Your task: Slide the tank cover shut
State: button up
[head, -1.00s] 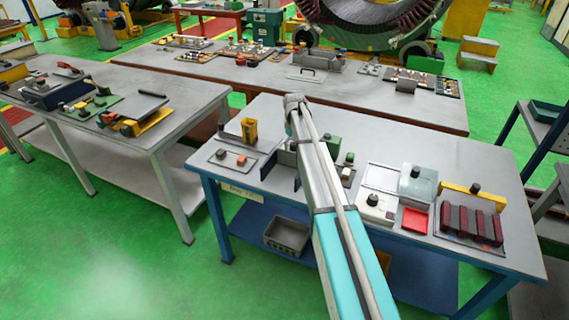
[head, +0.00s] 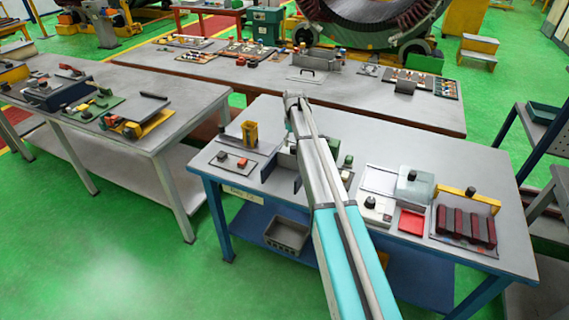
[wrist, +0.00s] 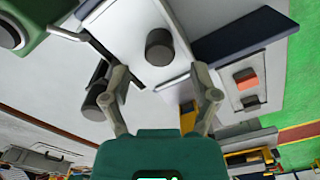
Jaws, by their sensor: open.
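In the wrist view a pale flat plate, which looks like the tank cover (wrist: 180,64), carries a round black knob (wrist: 158,45). My gripper (wrist: 158,72) is open, with its two fingers spread left and right of the knob's line. The knob shows just beyond the fingertips, and I cannot tell whether anything touches it. A dark blue-grey plate (wrist: 240,35) is beside the cover on the right. In the head view my arm hides the gripper and the knobbed cover; part of the grey fixture (head: 270,165) shows to the left of my arm.
A second dark cylinder (wrist: 95,100) is close to my left finger. A small panel with red and dark blocks (head: 232,162) lies left of the fixture. A yellow block (head: 250,133) stands behind it.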

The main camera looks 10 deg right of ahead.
jog(key=shift+r+p, duration=0.9)
jog(key=shift+r, duration=0.25)
jog(key=shift+s+a, duration=0.1)
jog(key=shift+s, duration=0.35)
jog(key=s+a+m, duration=0.2)
jog(key=s+a, duration=0.1)
jog(key=s, duration=1.5)
jog(key=s+a+m, duration=0.2)
jog(key=s+a, duration=0.1)
jog(key=s, duration=1.5)
jog(key=shift+s+a+m, duration=0.2)
jog(key=shift+s+m, duration=0.2)
